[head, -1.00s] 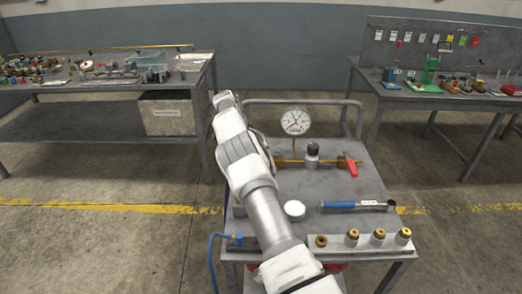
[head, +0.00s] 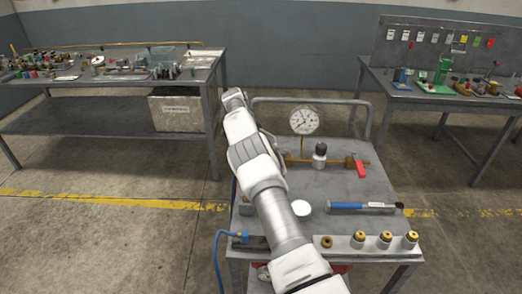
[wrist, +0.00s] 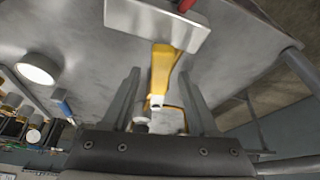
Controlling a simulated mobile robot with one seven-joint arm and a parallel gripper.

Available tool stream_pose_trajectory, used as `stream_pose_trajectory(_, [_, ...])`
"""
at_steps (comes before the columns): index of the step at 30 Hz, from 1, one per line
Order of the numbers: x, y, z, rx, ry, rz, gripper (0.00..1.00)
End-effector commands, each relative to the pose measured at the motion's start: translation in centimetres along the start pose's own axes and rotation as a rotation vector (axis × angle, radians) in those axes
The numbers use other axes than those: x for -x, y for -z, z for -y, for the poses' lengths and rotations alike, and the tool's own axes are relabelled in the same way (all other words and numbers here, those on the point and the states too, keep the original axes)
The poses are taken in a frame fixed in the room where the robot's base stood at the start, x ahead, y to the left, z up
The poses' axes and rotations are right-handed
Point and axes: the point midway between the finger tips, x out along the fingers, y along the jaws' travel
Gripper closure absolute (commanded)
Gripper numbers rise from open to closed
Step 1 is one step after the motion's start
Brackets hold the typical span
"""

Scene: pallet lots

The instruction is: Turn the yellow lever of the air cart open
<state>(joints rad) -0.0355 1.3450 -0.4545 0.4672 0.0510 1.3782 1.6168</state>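The yellow lever (wrist: 163,72) shows in the wrist view, running from a grey metal block (wrist: 157,24) down between my fingers. My gripper (wrist: 160,84) is open, with one finger on each side of the lever and a visible gap to both. The lever does not look gripped. In the head view my arm hides the gripper and the yellow lever. The air cart (head: 330,185) stands in front of me with a round gauge (head: 304,121), a brass pipe and a red lever (head: 360,168) on its right end.
On the cart lie a white round cap (head: 302,208), a blue-handled tool (head: 350,206) and a row of brass-topped fittings (head: 358,240). A blue hose (head: 220,245) hangs at its left. Cluttered benches stand behind left (head: 70,119) and right (head: 440,100).

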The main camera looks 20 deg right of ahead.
Motion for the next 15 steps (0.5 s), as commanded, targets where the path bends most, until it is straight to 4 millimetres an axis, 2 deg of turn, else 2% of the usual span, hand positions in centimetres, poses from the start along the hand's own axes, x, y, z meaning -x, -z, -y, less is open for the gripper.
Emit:
stream_pose_trajectory(5, [0.2,0.0,0.0,0.000,0.001,0.000,0.40])
stream_pose_trajectory(8, [1.1,0.0,0.1,0.000,0.002,0.001,0.40])
stream_pose_trajectory(11, [2.8,0.0,0.1,0.001,0.004,0.001,0.40])
stream_pose_trajectory(15, [6.2,0.1,0.1,0.001,0.005,0.001,0.40])
